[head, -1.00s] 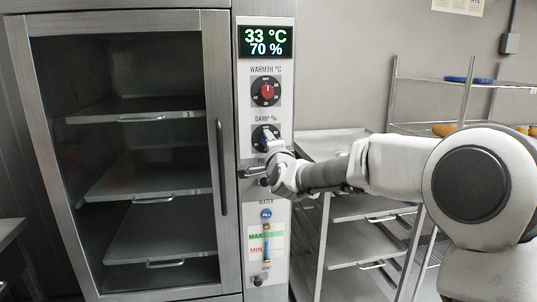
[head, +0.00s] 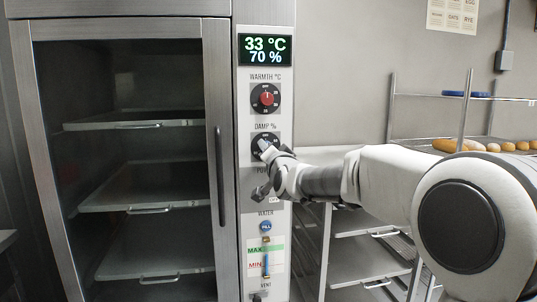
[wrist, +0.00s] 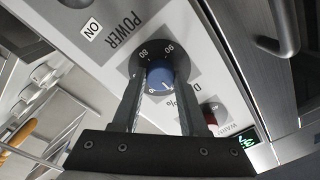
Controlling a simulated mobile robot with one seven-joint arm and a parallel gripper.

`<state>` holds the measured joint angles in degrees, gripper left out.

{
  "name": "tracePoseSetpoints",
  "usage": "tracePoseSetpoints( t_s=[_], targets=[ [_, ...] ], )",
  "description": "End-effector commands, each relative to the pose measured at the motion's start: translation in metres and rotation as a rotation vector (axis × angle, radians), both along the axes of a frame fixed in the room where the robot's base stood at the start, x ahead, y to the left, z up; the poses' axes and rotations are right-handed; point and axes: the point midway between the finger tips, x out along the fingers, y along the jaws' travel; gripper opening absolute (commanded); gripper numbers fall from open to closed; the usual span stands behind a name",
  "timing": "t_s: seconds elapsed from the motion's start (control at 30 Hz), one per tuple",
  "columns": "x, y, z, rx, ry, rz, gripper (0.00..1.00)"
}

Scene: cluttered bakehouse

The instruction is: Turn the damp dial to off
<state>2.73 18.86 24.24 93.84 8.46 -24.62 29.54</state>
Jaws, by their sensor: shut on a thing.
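The damp dial (head: 257,141) is a blue knob on a black numbered disc, below the "DAMP %" label on the cabinet's control panel. My gripper (head: 267,148) reaches it from the right and hides part of it. In the wrist view the blue knob (wrist: 160,76) sits between the two dark fingers of my gripper (wrist: 161,92), which are shut on it. The figures 80 and 90 show on the disc there; I cannot tell the exact setting. The display (head: 265,49) reads 33 °C and 70 %.
The red warmth dial (head: 266,97) is just above. The power switch (head: 261,191) is just below, partly hidden in the head view. The glass door's handle (head: 221,176) stands out at the left. A rack with bread (head: 473,146) is at the right.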

Motion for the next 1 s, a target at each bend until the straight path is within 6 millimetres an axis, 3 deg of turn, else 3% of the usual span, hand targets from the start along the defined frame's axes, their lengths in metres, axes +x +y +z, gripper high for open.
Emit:
tracePoseSetpoints(
  t_s=[0.47, 0.5, 0.67, 1.0],
  targets=[
    [-0.0001, 0.0001, 0.0008, -0.017, -0.006, 0.001, 0.0],
    [-0.0001, 0.0002, 0.0008, -0.017, -0.006, 0.001, 0.45],
    [-0.0001, 0.0001, 0.0006, -0.016, -0.005, 0.0, 0.73],
    [-0.0018, -0.0005, 0.0002, -0.015, -0.005, 0.0, 0.73]
  ],
)
